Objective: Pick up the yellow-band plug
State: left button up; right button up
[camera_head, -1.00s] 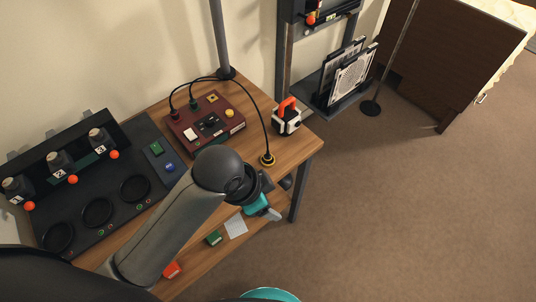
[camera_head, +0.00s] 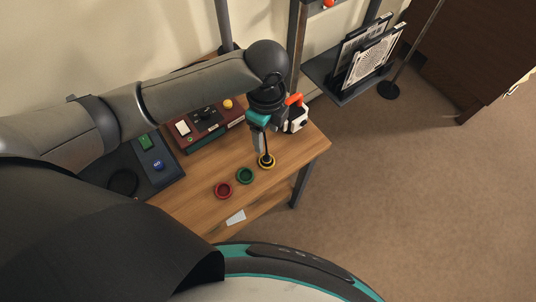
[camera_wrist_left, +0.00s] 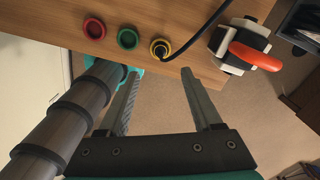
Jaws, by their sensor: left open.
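The yellow-band plug (camera_head: 266,161) is a dark plug with a yellow ring around its base on the wooden table, near the front right corner. A black cable rises from it. It also shows in the left wrist view (camera_wrist_left: 161,49), beyond my fingertips and between them in the picture. My left gripper (camera_head: 260,148) points down just above and behind the plug, open and empty; both fingers show apart in the wrist view (camera_wrist_left: 158,73). I cannot tell the exact gap to the plug. My right gripper is not in view.
A green ring (camera_head: 244,175) and a red ring (camera_head: 223,190) lie left of the plug. A black-and-white block with an orange handle (camera_head: 297,117) stands close right of my gripper. A dark red control box (camera_head: 205,126) stands behind left. A paper (camera_head: 236,217) lies below.

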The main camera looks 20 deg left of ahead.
pick_arm(q)
jog(key=b, duration=0.1)
send_over(266, 157)
notch_tip(266, 157, down, 5)
jog(key=shift+s+d+f, duration=0.1)
jog(key=shift+f, duration=0.9)
notch_tip(266, 157, down, 4)
jog(key=shift+f+b, duration=0.25)
jog(key=shift+b, duration=0.55)
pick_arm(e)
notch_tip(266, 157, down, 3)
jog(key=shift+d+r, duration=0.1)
pick_arm(q)
grip_shut()
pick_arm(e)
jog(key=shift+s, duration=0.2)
